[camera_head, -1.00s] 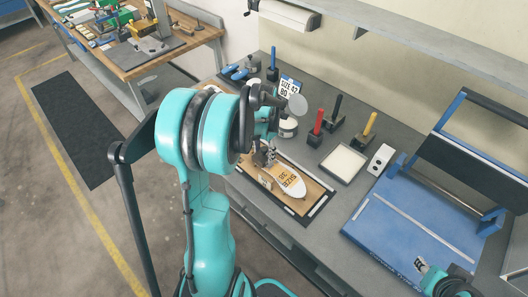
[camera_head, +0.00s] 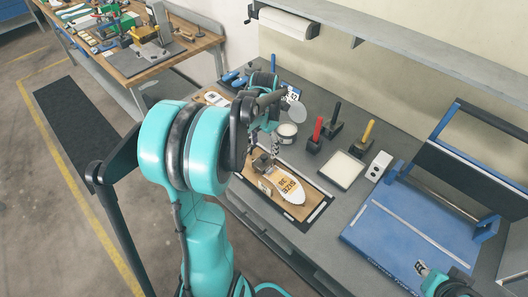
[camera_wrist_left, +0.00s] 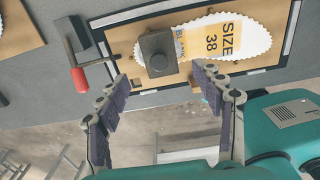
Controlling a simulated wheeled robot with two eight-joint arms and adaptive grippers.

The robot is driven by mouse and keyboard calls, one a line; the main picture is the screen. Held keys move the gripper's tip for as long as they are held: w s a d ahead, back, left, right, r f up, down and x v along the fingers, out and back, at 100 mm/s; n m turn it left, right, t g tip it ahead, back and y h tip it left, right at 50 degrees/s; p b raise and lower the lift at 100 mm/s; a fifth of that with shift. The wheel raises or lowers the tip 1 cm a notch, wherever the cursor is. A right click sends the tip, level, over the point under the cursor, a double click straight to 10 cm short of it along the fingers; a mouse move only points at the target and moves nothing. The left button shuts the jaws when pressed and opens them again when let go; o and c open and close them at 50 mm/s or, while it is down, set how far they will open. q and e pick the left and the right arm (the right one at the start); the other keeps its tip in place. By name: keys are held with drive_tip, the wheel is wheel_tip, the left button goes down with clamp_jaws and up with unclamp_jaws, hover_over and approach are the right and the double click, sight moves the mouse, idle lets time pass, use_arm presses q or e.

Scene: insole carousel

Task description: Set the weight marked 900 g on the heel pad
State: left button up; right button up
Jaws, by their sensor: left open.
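A pale insole labelled SIZE 38 (camera_head: 290,191) lies on a wooden board with a dark border; it also shows in the left wrist view (camera_wrist_left: 255,38). My right gripper (camera_head: 421,268) is partly visible at the lower right.
Red-handled (camera_head: 318,128), black-handled (camera_head: 335,115) and yellow-handled (camera_head: 367,132) tools stand behind the board. A pale square tray (camera_head: 342,169) and a white block (camera_head: 379,163) are to the right. A blue frame (camera_head: 405,235) fills the right side. A red handle (camera_wrist_left: 79,77) shows left of the block.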

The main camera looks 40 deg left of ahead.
sight(264, 156)
use_arm(q)
drive_tip(key=s+d+r+m+t, duration=0.1)
drive_tip(key=s+d+r+m, duration=0.1)
drive_tip(key=d+r+m, duration=0.45)
drive_tip(key=s+d+m+t, duration=0.3)
drive_tip(key=d+m, duration=0.4)
drive_tip(key=m, duration=0.7)
drive_tip(key=s+d+r+m+t, duration=0.1)
drive_tip(key=s+d+m+t, duration=0.2)
drive_tip(key=m, duration=1.1)
drive_tip(key=s+d+p, duration=0.1)
drive_tip(key=s+d, duration=0.1)
drive_tip(key=d, duration=0.2)
drive_tip(key=shift+s+d+r, duration=0.15)
drive_tip(key=shift+s, duration=0.15)
drive_tip(key=shift+m, duration=0.25)
